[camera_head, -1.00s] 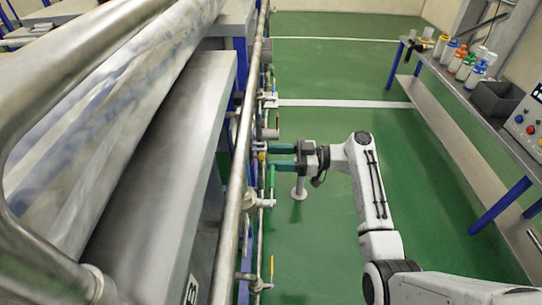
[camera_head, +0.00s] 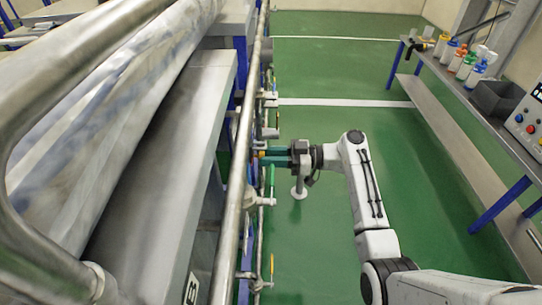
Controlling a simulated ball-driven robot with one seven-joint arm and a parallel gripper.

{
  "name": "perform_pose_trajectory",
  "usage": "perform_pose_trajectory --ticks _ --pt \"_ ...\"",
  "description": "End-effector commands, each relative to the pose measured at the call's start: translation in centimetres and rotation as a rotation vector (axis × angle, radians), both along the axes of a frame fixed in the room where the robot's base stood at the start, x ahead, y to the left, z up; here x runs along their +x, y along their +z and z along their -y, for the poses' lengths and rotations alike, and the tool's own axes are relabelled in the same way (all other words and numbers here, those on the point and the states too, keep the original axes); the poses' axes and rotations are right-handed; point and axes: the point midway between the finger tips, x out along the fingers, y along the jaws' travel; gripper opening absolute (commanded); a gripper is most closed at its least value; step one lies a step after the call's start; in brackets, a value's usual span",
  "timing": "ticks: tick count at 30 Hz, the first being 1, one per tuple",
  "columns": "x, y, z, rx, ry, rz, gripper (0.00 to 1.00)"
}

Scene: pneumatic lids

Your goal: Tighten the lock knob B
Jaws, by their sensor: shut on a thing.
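A small yellow knob-like part (camera_head: 262,154) sits on the pipework beside the long rail. I cannot read a letter on it. My gripper (camera_head: 267,157) reaches in from the right with its teal fingers level. The fingers are close together and shut on the yellow part, which they partly hide.
A steel rail (camera_head: 240,150) runs lengthwise left of my gripper. Valves with a green lever (camera_head: 271,178) and a yellow lever (camera_head: 271,264) stand nearby. A workbench (camera_head: 440,72) with bottles is at the right. The green floor between is clear.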

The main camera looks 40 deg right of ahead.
Motion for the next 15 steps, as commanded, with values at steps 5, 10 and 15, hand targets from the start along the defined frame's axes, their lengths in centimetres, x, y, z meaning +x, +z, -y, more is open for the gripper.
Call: perform_pose_trajectory --ticks 5,10,15 --pt "0.00 0.02 0.03 0.001 -0.001 -0.001 0.00" --pt "0.00 0.05 0.01 0.016 -0.001 -0.015 0.00" --pt "0.01 0.11 -0.03 0.063 0.000 -0.061 0.00"
